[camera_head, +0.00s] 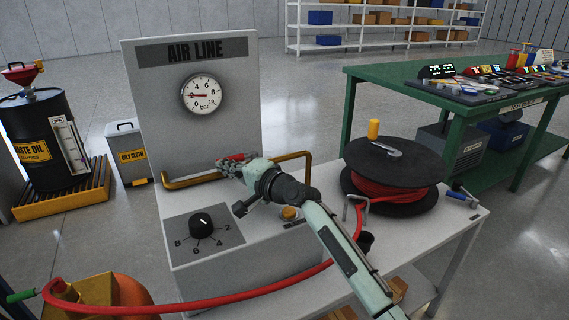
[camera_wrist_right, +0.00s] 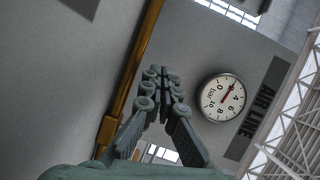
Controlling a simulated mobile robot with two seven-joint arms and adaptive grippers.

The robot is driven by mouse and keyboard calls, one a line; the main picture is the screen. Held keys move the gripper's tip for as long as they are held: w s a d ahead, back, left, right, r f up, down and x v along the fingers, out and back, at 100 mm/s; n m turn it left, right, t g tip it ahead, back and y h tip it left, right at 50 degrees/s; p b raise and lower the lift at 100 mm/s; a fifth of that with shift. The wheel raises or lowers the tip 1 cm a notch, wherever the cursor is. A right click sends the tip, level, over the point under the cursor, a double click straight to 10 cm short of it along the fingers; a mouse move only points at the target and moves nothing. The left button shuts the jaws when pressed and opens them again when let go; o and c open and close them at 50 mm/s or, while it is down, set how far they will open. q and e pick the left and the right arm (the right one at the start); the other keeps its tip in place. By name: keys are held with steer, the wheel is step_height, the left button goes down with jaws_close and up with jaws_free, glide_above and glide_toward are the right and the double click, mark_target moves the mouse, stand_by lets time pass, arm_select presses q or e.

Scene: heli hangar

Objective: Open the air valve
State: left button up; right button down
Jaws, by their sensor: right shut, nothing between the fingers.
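The air valve sits on the brass pipe (camera_head: 180,182) in front of the AIR LINE panel (camera_head: 136,107). A red part, seemingly its handle (camera_head: 236,157), shows just behind my right gripper (camera_head: 229,168); the rest is largely hidden. My right gripper is shut and empty, its fingers close to the valve; I cannot tell whether they touch it. In the right wrist view the fingertips (camera_wrist_right: 161,74) are together beside the brass pipe (camera_wrist_right: 138,77), and no red handle shows. The pressure gauge (camera_head: 202,94) needle points left, near 2. My left gripper is not in view.
The bench carries a black dial knob (camera_head: 201,223), a brass button (camera_head: 289,213) and a hose reel (camera_head: 394,168). A red hose (camera_head: 240,300) crosses the front. A waste oil drum (camera_head: 32,140) stands left, a green table (camera_head: 400,82) right.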

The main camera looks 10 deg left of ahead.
steer(key=shift+w+a+r, duration=0.1)
steer(key=shift+a+r, duration=0.1)
steer(key=shift+r, duration=0.05)
stand_by(0.4)
steer(key=v, duration=1.2)
steer(key=shift+d+f, duration=0.15)
steer(key=shift+f, duration=0.1)
